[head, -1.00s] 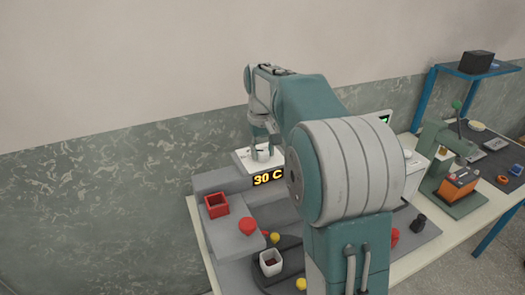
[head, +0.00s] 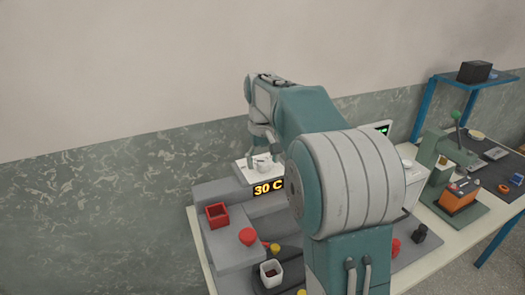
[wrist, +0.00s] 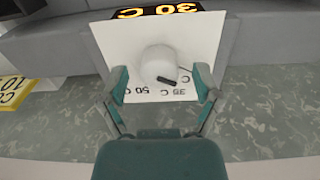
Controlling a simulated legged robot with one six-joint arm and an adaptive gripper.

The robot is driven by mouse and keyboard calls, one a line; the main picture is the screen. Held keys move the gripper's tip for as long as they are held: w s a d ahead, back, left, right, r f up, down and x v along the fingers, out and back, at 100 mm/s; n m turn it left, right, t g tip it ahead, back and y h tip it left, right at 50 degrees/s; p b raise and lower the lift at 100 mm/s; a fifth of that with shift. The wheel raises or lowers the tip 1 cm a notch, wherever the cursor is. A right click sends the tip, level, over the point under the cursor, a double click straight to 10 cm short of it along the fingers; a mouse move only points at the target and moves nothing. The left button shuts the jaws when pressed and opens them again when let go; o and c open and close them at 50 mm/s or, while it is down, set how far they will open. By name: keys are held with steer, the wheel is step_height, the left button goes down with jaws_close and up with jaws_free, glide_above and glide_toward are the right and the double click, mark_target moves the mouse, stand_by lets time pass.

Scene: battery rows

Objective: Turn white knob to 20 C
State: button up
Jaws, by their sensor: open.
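The white knob (wrist: 158,64) is a round white dial with a short black pointer mark. It sits on a white plate (wrist: 120,40) with printed temperature marks, of which 50 C and another beginning with 3 show upside down in the wrist view. The display (head: 268,188) beside the plate reads 30 C in orange. My gripper (wrist: 163,88) is open, its two fingers on either side of the knob in the wrist view, with visible gaps. In the head view my gripper (head: 263,150) is over the plate; I cannot tell its exact height above the knob.
A red open box (head: 217,215) and a red button (head: 249,236) are on the grey bench left of my arm. A white cup (head: 270,273) stands in front. An orange block (head: 460,197) is on the right. The wall is close behind the plate.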

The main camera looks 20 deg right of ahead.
mark_target(262, 162)
step_height(262, 162, up, 11)
steer(key=shift+r, duration=0.2)
steer(key=shift+a, duration=0.15)
stand_by(0.4)
